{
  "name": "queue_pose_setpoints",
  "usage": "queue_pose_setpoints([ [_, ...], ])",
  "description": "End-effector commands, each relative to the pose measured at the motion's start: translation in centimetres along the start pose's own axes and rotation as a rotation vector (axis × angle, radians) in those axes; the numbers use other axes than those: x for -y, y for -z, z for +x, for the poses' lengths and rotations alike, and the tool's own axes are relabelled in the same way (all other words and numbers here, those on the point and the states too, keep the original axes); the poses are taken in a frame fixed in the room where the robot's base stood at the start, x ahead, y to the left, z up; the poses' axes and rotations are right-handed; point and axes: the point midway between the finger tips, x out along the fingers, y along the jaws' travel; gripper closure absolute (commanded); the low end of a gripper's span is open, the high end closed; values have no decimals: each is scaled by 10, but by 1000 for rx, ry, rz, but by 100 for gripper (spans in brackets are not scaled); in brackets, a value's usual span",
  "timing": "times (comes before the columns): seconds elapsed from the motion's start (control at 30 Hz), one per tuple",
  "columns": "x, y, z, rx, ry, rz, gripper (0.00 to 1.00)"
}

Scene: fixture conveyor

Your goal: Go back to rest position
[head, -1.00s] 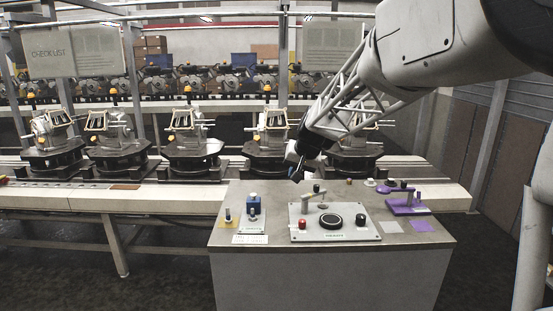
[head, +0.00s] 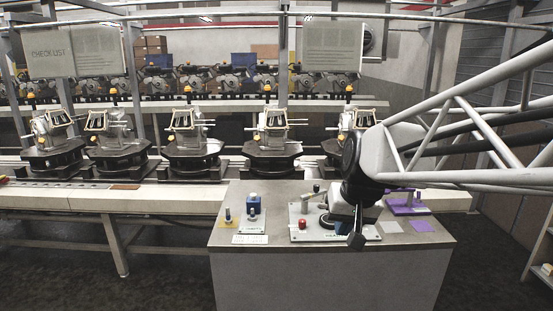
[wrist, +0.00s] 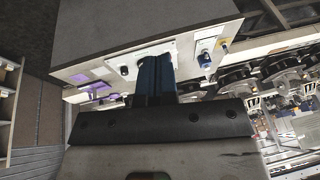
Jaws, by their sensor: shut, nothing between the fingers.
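In the wrist view my gripper (wrist: 155,62) shows as dark fingers close together, shut and empty, with the table's edge (wrist: 150,35) beyond. I cannot tell its exact height above the table.
A red button (head: 302,224), a blue block (head: 253,204) and a purple fixture (head: 407,206) stand on the table. Behind runs a conveyor (head: 170,199) with several machine parts on dark round bases. Grey floor lies in front and at the right.

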Motion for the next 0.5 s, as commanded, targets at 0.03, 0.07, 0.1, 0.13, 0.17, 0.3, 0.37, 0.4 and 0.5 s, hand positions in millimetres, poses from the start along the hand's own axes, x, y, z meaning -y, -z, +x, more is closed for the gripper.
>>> queue_pose_setpoints([
  [0.03,-4,-15,-3,5,-9,-1,100],
  [0.07,-6,-24,-5,8,-16,-2,100],
  [0.1,-9,-34,-6,13,-24,-3,100],
  [0.13,-12,-43,-7,16,-30,-3,100],
  [0.17,-14,-51,-8,20,-36,-3,100],
  [0.3,-24,-90,-11,38,-65,-5,100],
  [0.37,-28,-106,-12,45,-77,-7,100],
  [0.4,-31,-118,-12,52,-86,-7,100],
  [0.5,-38,-144,-12,63,-107,-7,100],
])
